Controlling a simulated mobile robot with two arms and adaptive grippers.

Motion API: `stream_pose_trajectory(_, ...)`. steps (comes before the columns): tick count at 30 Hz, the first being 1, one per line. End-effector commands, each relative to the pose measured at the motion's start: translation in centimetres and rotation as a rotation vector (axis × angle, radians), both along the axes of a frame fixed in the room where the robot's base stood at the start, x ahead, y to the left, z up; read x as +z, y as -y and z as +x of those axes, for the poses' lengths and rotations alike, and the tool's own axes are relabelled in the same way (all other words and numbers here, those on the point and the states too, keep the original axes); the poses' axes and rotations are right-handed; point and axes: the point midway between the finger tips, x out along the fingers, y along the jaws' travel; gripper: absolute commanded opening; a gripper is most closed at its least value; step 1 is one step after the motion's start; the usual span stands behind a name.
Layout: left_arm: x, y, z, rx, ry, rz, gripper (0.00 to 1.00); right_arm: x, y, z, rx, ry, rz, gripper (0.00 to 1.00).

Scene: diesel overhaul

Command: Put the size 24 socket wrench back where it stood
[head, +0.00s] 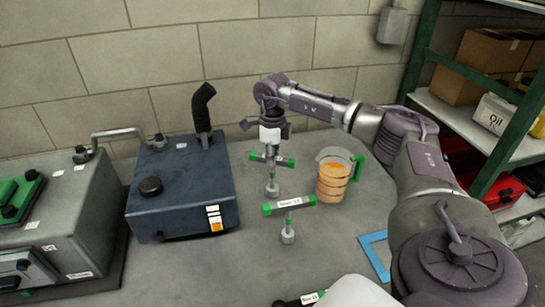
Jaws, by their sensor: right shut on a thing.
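My right gripper (270,146) comes in from the right and points down over the table. It is shut on a green-ended T-handle socket wrench (272,174), which is upright with its socket end down, at or just above the tabletop. The gripper partly hides its handle, and I cannot read its size. A second T-handle socket wrench (288,222), with green ends and a white label, stands upright in front of it. Its label is too small to read surely. My left gripper is not in view.
A glass jug (333,178) with orange liquid and a green handle stands right of the wrenches. A dark blue tank (182,190) stands left. A blue frame (376,255) lies at the right edge of the grey table (200,275). A green shelf rack (425,45) stands beyond.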

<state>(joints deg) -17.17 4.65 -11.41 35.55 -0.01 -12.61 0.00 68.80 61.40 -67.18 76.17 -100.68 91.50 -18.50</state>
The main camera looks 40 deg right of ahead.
Motion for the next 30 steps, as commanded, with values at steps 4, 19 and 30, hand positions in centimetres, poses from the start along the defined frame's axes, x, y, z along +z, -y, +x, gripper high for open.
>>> stream_pose_trajectory(4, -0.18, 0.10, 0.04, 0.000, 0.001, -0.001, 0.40, -0.25, -0.01, 0.04, 0.000, 0.002, 0.001, 0.00)
stream_pose_trajectory(19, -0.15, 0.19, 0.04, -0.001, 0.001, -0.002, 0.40, -0.28, -0.02, 0.00, 0.000, -0.001, 0.001, 0.49)
stream_pose_trajectory(30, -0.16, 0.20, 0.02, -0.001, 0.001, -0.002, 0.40, -0.33, -0.02, -0.02, 0.000, -0.001, 0.000, 0.78)
